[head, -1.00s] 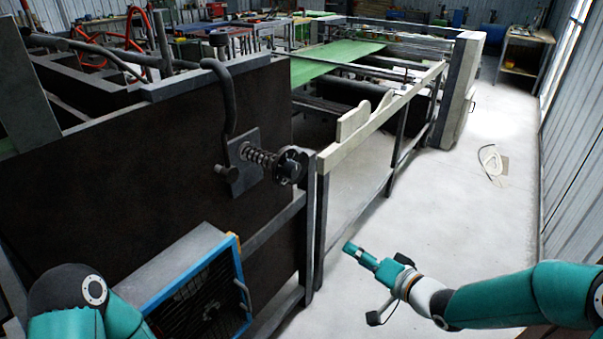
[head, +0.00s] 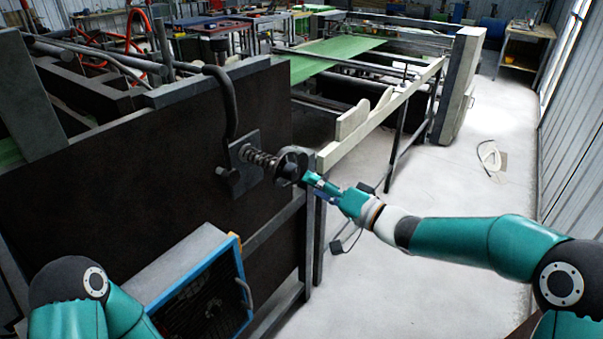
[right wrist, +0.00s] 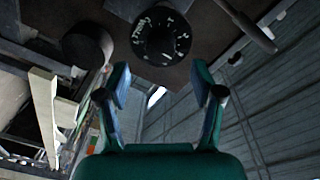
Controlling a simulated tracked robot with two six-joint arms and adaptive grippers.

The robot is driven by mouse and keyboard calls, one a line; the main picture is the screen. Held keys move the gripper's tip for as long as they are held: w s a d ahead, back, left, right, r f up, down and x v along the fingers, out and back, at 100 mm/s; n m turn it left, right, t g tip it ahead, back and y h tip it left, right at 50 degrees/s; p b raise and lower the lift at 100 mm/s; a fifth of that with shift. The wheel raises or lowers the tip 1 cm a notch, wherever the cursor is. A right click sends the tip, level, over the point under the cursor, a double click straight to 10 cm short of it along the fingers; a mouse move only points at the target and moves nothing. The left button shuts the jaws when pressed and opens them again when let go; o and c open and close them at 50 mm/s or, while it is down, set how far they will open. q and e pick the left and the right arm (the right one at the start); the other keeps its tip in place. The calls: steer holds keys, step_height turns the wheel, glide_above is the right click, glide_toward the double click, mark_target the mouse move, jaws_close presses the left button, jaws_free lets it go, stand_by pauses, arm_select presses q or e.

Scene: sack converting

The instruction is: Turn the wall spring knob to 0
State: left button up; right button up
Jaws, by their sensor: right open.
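The wall spring knob (head: 291,163) is a dark round knob at the end of a coiled spring (head: 259,158), on a plate fixed to the dark machine wall. In the right wrist view the knob (right wrist: 161,38) shows its face with white numbers and marks, ahead of the fingers; I cannot tell which number it is set to. My right gripper (head: 308,178) is close in front of the knob. In the right wrist view my right gripper (right wrist: 163,86) has its two fingers apart, with nothing between them. My left gripper is not in view; only my left arm shows at the lower left.
A blue-framed box (head: 200,285) with a grille stands below the knob. A pale rail (head: 375,122) on dark posts runs back to the right of the knob. The pale floor (head: 450,185) to the right is clear apart from a coiled hose (head: 489,157).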

mark_target(295, 175)
steer(key=shift+p+x, duration=0.5)
steer(key=shift+x, duration=2.2)
steer(key=c, duration=1.1)
